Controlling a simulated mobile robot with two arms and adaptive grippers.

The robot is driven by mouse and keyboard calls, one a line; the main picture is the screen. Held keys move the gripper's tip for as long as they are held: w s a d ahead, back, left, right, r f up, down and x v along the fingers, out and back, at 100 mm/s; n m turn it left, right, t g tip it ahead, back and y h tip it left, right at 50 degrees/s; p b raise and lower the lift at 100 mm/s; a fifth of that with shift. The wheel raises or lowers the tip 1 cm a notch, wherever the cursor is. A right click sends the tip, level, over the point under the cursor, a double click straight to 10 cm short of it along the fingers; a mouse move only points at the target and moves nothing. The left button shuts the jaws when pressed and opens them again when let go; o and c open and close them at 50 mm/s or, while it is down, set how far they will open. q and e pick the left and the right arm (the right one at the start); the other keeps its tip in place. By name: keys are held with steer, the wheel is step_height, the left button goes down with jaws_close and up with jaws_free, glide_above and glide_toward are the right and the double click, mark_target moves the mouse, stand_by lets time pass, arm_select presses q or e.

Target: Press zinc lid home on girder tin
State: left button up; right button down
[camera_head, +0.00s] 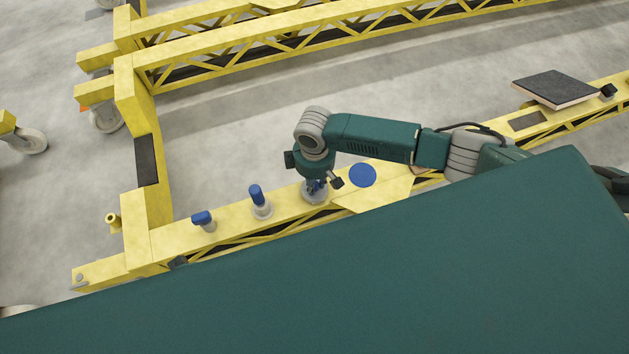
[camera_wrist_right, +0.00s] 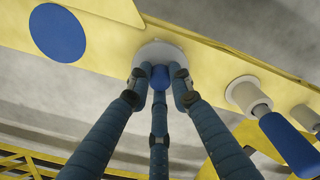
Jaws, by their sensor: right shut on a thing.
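The zinc lid (camera_head: 314,196) is a pale grey round piece on the yellow girder. It shows in the right wrist view as a grey disc (camera_wrist_right: 150,50) with a blue knob (camera_wrist_right: 159,77). My right gripper (camera_head: 316,187) points down over it. In the wrist view its three blue fingers (camera_wrist_right: 160,84) are closed around the knob. The girder tin is not clearly visible as a separate thing beneath the lid. I cannot tell whether the lid sits flush. My left gripper is not in view.
A flat blue disc (camera_head: 362,175) lies right of the lid. Two blue-topped grey pieces, one nearer (camera_head: 261,203) and one farther left (camera_head: 203,220), stand on the girder (camera_head: 170,238). A dark slab (camera_head: 554,88) lies on the girder at the far right.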

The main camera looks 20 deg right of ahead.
stand_by(0.4)
steer(key=c, duration=1)
jaws_free()
steer(key=shift+r, duration=0.15)
